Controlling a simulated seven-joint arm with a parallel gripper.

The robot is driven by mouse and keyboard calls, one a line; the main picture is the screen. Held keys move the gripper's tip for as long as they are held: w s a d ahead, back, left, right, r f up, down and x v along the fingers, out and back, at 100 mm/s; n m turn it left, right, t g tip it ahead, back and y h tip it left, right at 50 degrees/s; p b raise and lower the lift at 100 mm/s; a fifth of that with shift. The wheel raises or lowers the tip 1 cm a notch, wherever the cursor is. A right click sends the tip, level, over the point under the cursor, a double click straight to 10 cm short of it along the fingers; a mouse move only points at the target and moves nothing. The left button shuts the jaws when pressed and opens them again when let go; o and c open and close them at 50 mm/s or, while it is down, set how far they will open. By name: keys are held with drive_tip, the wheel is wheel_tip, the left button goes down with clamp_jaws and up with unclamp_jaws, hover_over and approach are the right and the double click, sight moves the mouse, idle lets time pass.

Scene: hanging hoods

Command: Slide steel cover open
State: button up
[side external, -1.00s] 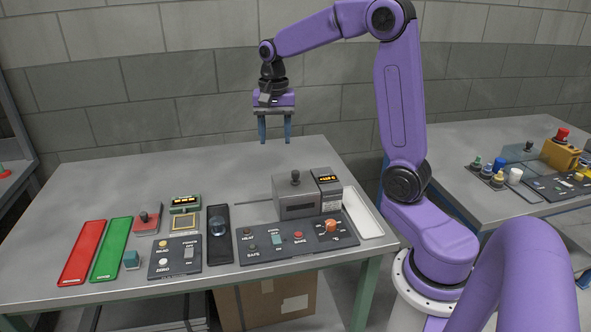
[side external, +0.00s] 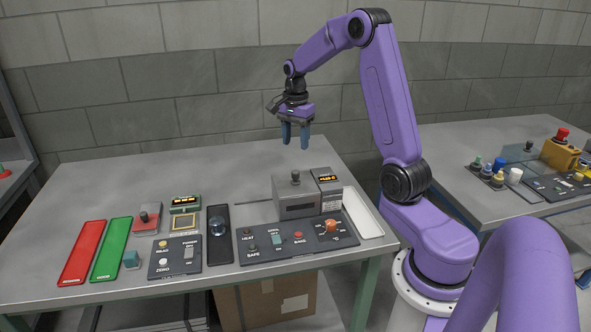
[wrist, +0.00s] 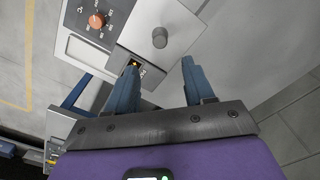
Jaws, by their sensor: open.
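The steel cover (side external: 297,205) is a grey box-shaped hood with a dark knob (side external: 295,177) on top. It stands at the back of the dark control panel, left of a unit with an orange display (side external: 328,178). In the wrist view the cover (wrist: 180,22) and its round knob (wrist: 160,38) show beyond the fingertips. My gripper (side external: 296,146) is open and empty, in the air above and behind the cover. Its two blue fingers (wrist: 160,72) are apart in the wrist view, and neither touches the knob. What is under the cover is hidden.
The control panel (side external: 262,250) with switches and an orange dial (side external: 331,227) lies in front of the cover. A white tray (side external: 364,214) lies to the right. A black strip with a round knob (side external: 218,226) lies left. A slot (side external: 252,202) runs left from the cover across clear table.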

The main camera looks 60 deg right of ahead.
sight(295, 172)
wheel_tip(295, 172, down, 10)
drive_tip(key=shift+f, duration=0.25)
idle(0.3)
clamp_jaws()
